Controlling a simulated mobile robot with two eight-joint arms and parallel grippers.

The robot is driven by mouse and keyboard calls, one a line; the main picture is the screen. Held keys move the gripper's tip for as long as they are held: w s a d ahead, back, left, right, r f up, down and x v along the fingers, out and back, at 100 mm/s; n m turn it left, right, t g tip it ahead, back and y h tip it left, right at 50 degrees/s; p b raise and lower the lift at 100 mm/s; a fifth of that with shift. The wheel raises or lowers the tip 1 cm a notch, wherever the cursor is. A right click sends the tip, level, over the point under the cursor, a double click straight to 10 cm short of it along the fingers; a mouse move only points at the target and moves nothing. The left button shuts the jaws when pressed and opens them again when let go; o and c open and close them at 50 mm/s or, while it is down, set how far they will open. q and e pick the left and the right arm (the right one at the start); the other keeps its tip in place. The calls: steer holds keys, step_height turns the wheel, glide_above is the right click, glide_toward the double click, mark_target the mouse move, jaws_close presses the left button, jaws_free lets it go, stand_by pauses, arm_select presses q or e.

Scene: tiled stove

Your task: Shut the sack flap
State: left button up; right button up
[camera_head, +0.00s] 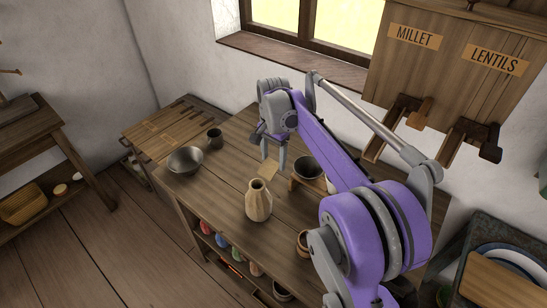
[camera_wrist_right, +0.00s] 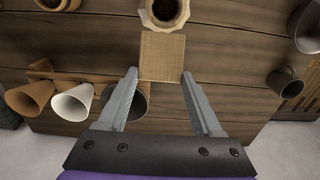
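The beige sack (camera_head: 258,204) stands upright on the wooden table; its dark open mouth shows at the top edge of the right wrist view (camera_wrist_right: 163,12). Its square woven flap (camera_head: 268,169) stands open, away from the mouth, on the side towards my right gripper. The flap also shows in the right wrist view (camera_wrist_right: 162,57). My right gripper (camera_wrist_right: 159,73) is open, its two fingers spread with the flap's near edge at about the level of the fingertips. I cannot tell whether they touch. In the head view the right gripper (camera_head: 273,160) points down behind the sack. My left gripper is not in view.
A metal bowl (camera_head: 186,160) and dark mug (camera_head: 215,138) stand left of the sack. Millet and lentil dispensers (camera_head: 440,60) hang on the wall.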

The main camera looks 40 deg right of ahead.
mark_target(272, 163)
steer(key=c, duration=0.6)
steer(key=shift+s+a+r+t+h, duration=0.1)
steer(key=shift+a+r+t+h, duration=0.2)
steer(key=shift+h, duration=0.35)
steer(key=shift+s+a+r+t+h, duration=0.1)
steer(key=shift+a+r+h, duration=0.15)
steer(key=shift+a+h, duration=0.3)
steer(key=shift+s+a+r+t+h, duration=0.1)
steer(key=shift+a+r+t+h, duration=0.15)
steer(key=shift+h, duration=0.5)
steer(key=shift+s+a+r+t+h, duration=0.15)
steer(key=shift+a+h, duration=0.15)
steer(key=shift+h, duration=0.4)
steer(key=shift+s+a+r+t+h, duration=0.1)
steer(key=shift+a+t+h, duration=0.15)
steer(key=shift+h, duration=0.5)
steer(key=o, duration=1.4)
steer(key=v, duration=1.1)
